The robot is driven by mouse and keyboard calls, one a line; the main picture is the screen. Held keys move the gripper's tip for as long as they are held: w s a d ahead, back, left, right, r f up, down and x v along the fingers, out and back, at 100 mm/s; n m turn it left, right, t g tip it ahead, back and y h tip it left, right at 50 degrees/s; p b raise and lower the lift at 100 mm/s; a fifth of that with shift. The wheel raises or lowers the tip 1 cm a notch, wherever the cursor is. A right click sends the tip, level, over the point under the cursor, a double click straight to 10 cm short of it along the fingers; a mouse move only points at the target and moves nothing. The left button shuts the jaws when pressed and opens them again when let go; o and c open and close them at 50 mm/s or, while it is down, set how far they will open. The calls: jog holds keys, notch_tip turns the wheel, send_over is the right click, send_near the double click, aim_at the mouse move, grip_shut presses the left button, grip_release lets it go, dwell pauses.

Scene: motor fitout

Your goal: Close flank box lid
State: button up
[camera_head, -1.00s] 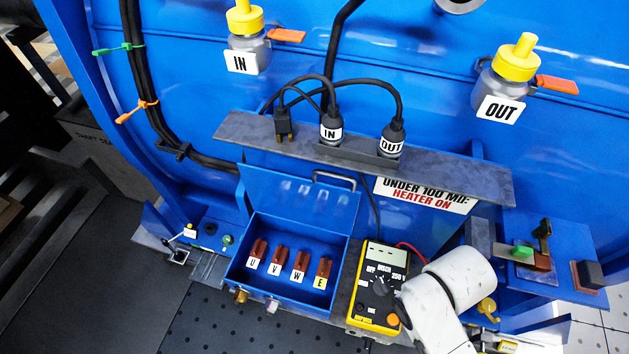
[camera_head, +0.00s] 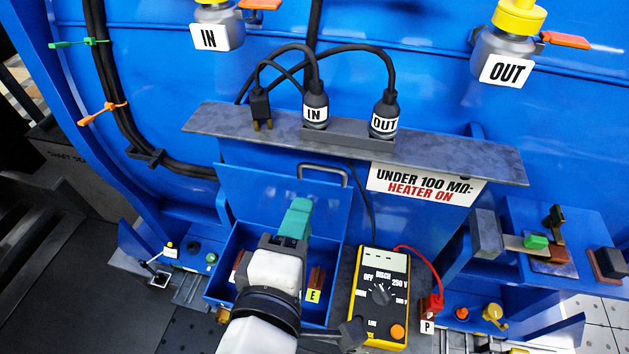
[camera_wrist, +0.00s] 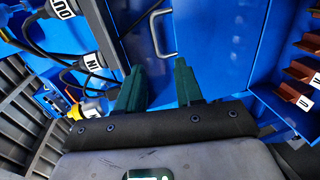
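The blue flank box (camera_head: 222,268) stands low on the blue motor housing. Its lid (camera_head: 240,190) is raised at the back, so the box is open. A grey metal handle (camera_head: 325,170) shows beside the lid's upper edge, and also in the wrist view (camera_wrist: 158,38). My gripper (camera_head: 298,212) is over the box, in front of the raised lid, and hides part of the box and terminals. In the wrist view, the two green fingers (camera_wrist: 160,75) are apart with nothing between them. Whether they touch the lid cannot be told.
A yellow meter (camera_head: 382,300) stands just right of the box, with a red lead to a red clip (camera_head: 432,305). A grey shelf (camera_head: 455,165) with black plugs overhangs behind the lid. Brown terminals (camera_wrist: 308,68) show inside the box.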

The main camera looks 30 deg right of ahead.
jog(key=r+p+x, duration=0.1)
jog(key=x, duration=0.9)
jog(key=shift+w+p, duration=0.25)
jog(key=shift+p, duration=0.1)
jog(key=shift+f, duration=0.1)
grip_shut()
dwell(1.0)
